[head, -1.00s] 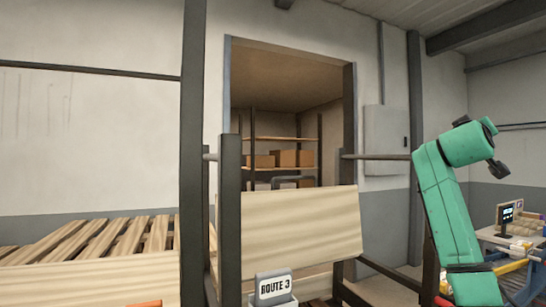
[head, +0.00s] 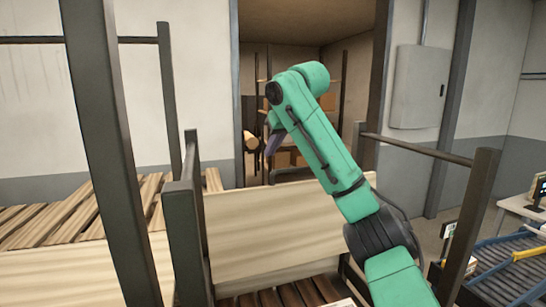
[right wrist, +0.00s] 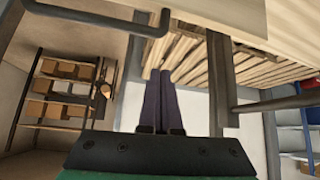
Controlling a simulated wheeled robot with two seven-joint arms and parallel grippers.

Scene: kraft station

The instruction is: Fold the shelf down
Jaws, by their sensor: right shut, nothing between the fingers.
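The shelf (head: 285,235) is a pale wooden panel standing nearly upright between dark posts in the head view. A dark bar handle (head: 292,172) shows at its top edge. In the right wrist view, the pale panel (right wrist: 225,12) is at the top, with the bar handle (right wrist: 95,17) at upper left. My right gripper (head: 270,148) is above and behind the panel's top edge, its fingers partly hidden by the wrist. In the right wrist view, the gripper (right wrist: 162,75) has its dark fingers together, empty and apart from the handle. My left gripper is not in view.
Dark posts (head: 112,160) and a rail (head: 415,147) frame the panel. Wooden slats (head: 70,222) lie at the left. A doorway behind opens onto racks with boxes (right wrist: 62,88). A roller conveyor (head: 510,265) stands at the right.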

